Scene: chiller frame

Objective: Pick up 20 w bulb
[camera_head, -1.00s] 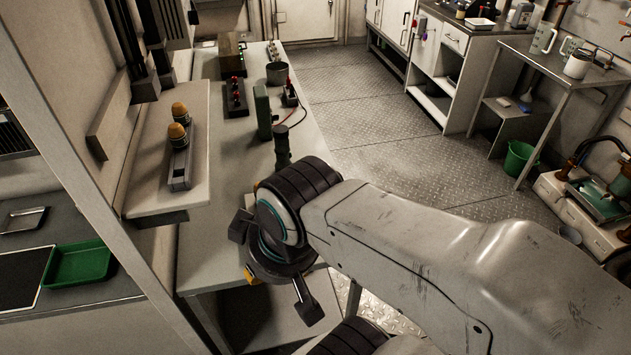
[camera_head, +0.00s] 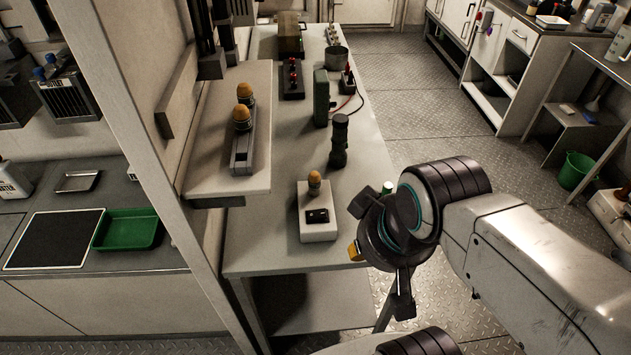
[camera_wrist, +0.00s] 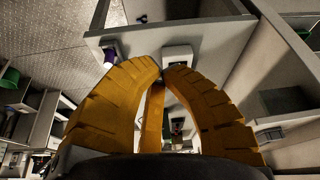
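A small orange-topped bulb (camera_head: 314,182) stands upright on a white box with a dark panel (camera_head: 318,214), near the front of the bench. Two similar bulbs, a nearer one (camera_head: 242,118) and a farther one (camera_head: 245,92), stand in a grey rack (camera_head: 243,158) on the left shelf. No wattage marking is readable. My gripper (camera_head: 356,250) is right of the white box, apart from it, and holds nothing I can see. In the wrist view its yellow fingers (camera_wrist: 161,68) converge with tips close together; whether they touch is unclear. The white box also shows beyond them (camera_wrist: 178,54).
A dark upright cylinder (camera_head: 339,140) and a green block (camera_head: 321,98) stand behind the white box. A pale post (camera_head: 150,170) rises on the left. A green tray (camera_head: 128,230) lies beyond it. The floor (camera_head: 420,100) right of the bench is clear.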

